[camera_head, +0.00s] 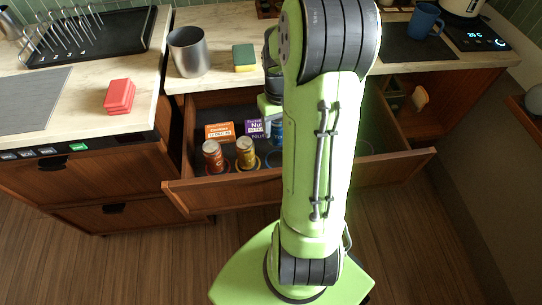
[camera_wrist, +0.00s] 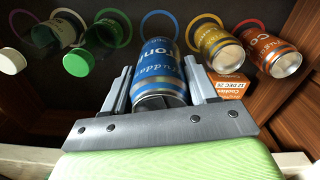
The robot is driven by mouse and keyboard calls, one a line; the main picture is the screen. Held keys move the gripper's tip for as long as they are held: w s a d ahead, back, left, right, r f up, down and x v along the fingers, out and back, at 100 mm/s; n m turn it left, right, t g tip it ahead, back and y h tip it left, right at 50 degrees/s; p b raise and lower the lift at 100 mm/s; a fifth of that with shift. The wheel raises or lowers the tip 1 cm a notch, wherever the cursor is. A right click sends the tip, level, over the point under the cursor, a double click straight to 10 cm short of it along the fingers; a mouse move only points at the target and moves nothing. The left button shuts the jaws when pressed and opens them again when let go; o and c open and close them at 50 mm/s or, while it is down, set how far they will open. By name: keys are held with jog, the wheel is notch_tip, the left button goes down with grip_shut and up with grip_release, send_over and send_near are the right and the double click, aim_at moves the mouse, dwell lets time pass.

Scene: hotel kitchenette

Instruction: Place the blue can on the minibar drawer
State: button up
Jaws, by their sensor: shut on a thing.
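The blue can (camera_wrist: 155,65) is between the two fingers of my gripper (camera_wrist: 160,76), which is shut on it. In the head view only a sliver of the blue can (camera_head: 277,133) shows beside my green arm. The minibar drawer (camera_head: 300,184) is pulled open, and the can is at or just above its inside. A blue ring (camera_wrist: 158,13) on the drawer floor shows just beyond the can. I cannot tell whether the can touches the floor. My arm hides much of the drawer's middle.
In the drawer, an orange-red can (camera_head: 213,157) and a gold can (camera_head: 245,153) stand beside a cookie box (camera_head: 219,132) and a purple box (camera_head: 255,128). The wrist view shows a green bottle (camera_wrist: 85,60) on the can's other side. The counter edge overhangs the drawer's back.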

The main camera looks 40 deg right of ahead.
notch_tip(320, 180, down, 9)
jog(key=b, duration=0.3)
jog(key=shift+s+f, duration=0.1)
jog(key=shift+s, duration=0.05)
jog(key=shift+f, duration=0.2)
jog(key=o, duration=1.4)
jog(key=shift+c, duration=0.2)
notch_tip(320, 180, up, 12)
jog(key=r+p, duration=0.1)
jog(key=p, duration=0.4)
jog(key=s+a+r+n+t+h, duration=0.1)
jog(key=s+a+r+n+t, duration=0.1)
jog(key=a+r, duration=0.85)
jog(key=s+a+r+n+t+y, duration=0.1)
jog(key=s+a+r+n+t, duration=0.1)
jog(key=s+a, duration=0.7)
jog(key=shift+a+t+b, duration=0.25)
jog(key=shift+t+b, duration=0.05)
jog(key=shift+t, duration=0.5)
